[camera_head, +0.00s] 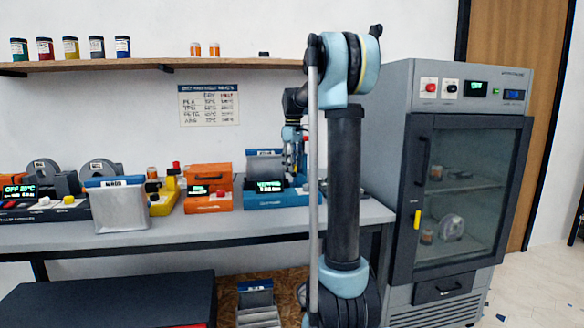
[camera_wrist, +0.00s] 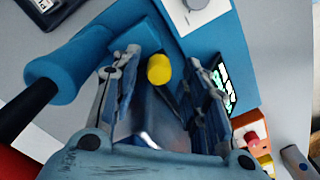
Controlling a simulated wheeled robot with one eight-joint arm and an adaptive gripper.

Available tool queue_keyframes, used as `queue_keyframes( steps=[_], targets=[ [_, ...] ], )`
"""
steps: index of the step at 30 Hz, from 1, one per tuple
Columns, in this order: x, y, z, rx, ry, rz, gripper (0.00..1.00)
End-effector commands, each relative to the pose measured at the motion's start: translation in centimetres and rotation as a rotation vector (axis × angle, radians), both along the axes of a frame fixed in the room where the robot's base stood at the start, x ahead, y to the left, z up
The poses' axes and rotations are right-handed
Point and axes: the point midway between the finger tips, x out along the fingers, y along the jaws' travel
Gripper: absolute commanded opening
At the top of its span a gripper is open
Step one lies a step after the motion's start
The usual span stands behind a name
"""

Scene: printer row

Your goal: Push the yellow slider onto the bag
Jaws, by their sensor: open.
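The yellow slider (camera_wrist: 158,69) is a small round-ended knob on the blue machine (camera_wrist: 125,35), seen in the wrist view. My gripper (camera_wrist: 166,62) is open, with one finger on each side of the slider in that view; I cannot tell whether they touch it. A silvery surface (camera_wrist: 150,130), apparently the bag, shows between the fingers. In the head view my gripper (camera_head: 294,150) hangs over the blue machine (camera_head: 285,197), where a grey bag (camera_head: 264,166) stands upright. The slider is not discernible in the head view.
A silver bag (camera_head: 119,207) stands at the bench's front left. An orange machine (camera_head: 207,192) and a yellow device (camera_head: 165,197) stand left of the blue one. A cabinet (camera_head: 460,180) is at the right. A shelf (camera_head: 150,65) runs above.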

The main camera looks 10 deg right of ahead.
Motion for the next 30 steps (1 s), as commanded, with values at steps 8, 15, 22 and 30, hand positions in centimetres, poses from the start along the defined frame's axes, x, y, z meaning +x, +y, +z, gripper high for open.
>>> queue_keyframes(
  steps=[8, 15, 22, 30],
  targets=[
    [0.1, 0.0, 4.0, 0.0, 0.0, 0.0, 0.41],
    [0.1, 0.0, 8.4, 0.001, 0.001, 0.0, 0.41],
    [0.2, 0.0, 10.9, 0.001, 0.001, 0.001, 0.41],
    [0.2, 0.0, 11.6, 0.001, 0.001, 0.001, 0.41]
  ],
)
